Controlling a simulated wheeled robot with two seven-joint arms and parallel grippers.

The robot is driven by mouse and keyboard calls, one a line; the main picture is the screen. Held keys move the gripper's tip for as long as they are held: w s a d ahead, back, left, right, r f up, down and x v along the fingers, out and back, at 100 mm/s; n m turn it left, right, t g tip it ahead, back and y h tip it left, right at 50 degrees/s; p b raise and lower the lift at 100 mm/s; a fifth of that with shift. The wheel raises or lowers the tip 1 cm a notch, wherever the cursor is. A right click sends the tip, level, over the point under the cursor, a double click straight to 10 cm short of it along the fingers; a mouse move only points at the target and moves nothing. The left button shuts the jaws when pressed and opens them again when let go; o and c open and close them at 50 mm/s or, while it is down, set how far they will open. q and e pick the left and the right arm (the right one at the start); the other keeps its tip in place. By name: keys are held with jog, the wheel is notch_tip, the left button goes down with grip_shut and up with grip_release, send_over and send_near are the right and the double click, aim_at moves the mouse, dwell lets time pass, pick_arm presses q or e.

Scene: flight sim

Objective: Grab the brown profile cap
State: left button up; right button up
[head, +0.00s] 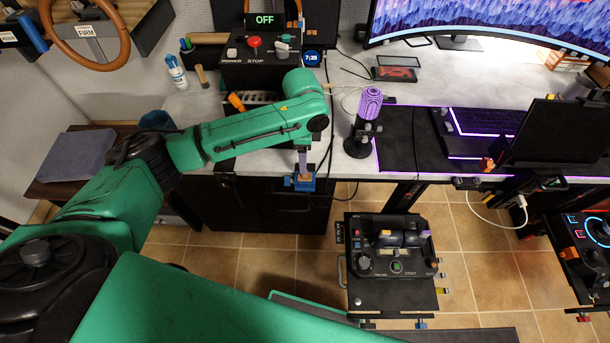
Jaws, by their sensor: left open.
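My left arm reaches in from the left, and its blue-tipped gripper (301,183) points down at the front edge of the desk. Its jaws are open. A small tan-brown piece (304,177) shows between the blue fingers; I cannot tell whether it is the brown profile cap or part of the gripper. No other clearly brown cap stands out. My right gripper is not in view.
A black control box (392,262) with switches and knobs stands below the desk on the right. A purple-topped joystick (369,105) stands on the desk, right of the gripper. A stop-button box (258,58) is behind the arm. Tiled floor (490,265) is partly clear.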

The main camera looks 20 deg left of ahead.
aim_at(305, 179)
pick_arm(q)
jog(key=f, duration=0.6)
jog(key=shift+s+d+p, duration=0.1)
jog(key=shift+d+p, duration=0.15)
jog(key=shift+p, duration=0.15)
grip_shut()
